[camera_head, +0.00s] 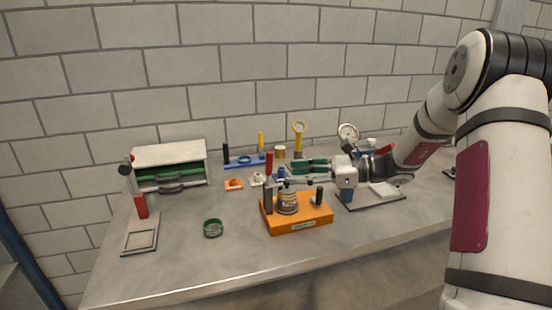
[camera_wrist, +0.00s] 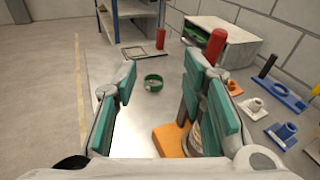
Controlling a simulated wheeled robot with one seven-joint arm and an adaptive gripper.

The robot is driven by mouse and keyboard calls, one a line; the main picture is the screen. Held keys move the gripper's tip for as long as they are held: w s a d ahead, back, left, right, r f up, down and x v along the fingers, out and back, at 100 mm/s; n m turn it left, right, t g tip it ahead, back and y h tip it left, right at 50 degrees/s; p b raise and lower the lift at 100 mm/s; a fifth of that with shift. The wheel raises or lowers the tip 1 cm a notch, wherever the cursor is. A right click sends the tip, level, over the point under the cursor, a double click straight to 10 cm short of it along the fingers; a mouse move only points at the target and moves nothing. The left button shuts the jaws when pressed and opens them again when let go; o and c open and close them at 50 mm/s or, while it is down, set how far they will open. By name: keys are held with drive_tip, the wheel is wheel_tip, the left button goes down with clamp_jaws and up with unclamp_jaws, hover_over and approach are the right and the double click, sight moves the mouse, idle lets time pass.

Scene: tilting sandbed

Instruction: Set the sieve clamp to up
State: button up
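The sieve station has an orange base (camera_head: 312,222) with a sieve stack (camera_head: 287,203) standing on it. A red handle (camera_head: 269,162) points up above a dark post at the base's left side. I take it as the clamp lever. In the wrist view, the red handle (camera_wrist: 216,45) rises behind the right finger, and the orange base (camera_wrist: 170,141) and stack are partly hidden by that finger. My gripper (camera_head: 288,170) is over the base, to the right of the handle. In the wrist view, my gripper (camera_wrist: 160,68) has its teal fingers wide apart with nothing held between them.
A green ring (camera_head: 213,228) lies left of the base. A grey cabinet (camera_head: 170,155) and a red-posted stand (camera_head: 140,207) are farther left. A blue holder (camera_head: 244,161), small orange and white parts, and gauges stand behind. The front table edge is clear.

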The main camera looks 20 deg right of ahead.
sight(270, 172)
drive_tip(key=w+d+f+m+t, duration=0.2)
drive_tip(key=w+d+m+t, duration=0.1)
drive_tip(key=d, duration=0.3)
drive_tip(key=p+x, duration=0.1)
drive_tip(key=x, duration=1.2)
drive_tip(key=shift+w+a+r+p, duration=0.2)
drive_tip(key=shift+w+a+p, duration=0.05)
drive_tip(key=shift+w+p, duration=0.1)
drive_tip(key=shift+s, duration=0.1)
drive_tip(key=shift+c, duration=0.6)
clamp_jaws()
